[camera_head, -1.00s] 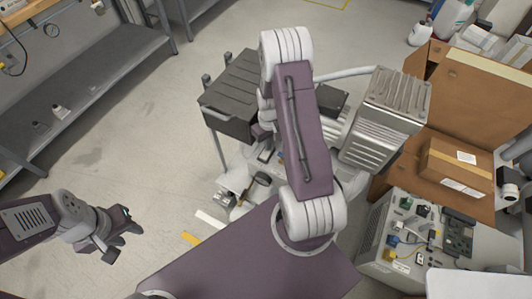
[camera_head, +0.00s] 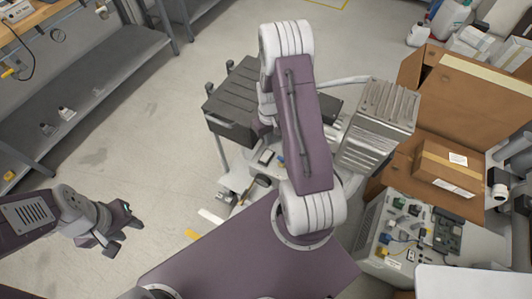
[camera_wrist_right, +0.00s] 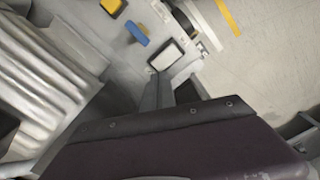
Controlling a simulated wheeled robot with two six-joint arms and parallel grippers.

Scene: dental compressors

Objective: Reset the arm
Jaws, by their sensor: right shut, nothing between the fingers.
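My right arm (camera_head: 305,125) runs up the middle of the head view, with a purple link between two white ringed joints. Its gripper is hidden from the head camera. In the right wrist view the shut, empty fingers of my right gripper (camera_wrist_right: 172,90) show beyond the dark purple wrist body, over the compressor unit's base. My left gripper (camera_head: 122,229) is at the left of the head view, its fingers apart and empty above bare floor.
A ribbed silver compressor housing (camera_head: 376,125) stands right of my right arm, with a dark grey box (camera_head: 238,105) to its left. An open cardboard box (camera_head: 465,110) and an equipment panel (camera_head: 425,240) are at the right. A grey shelf (camera_head: 95,85) lines the left. Floor between is clear.

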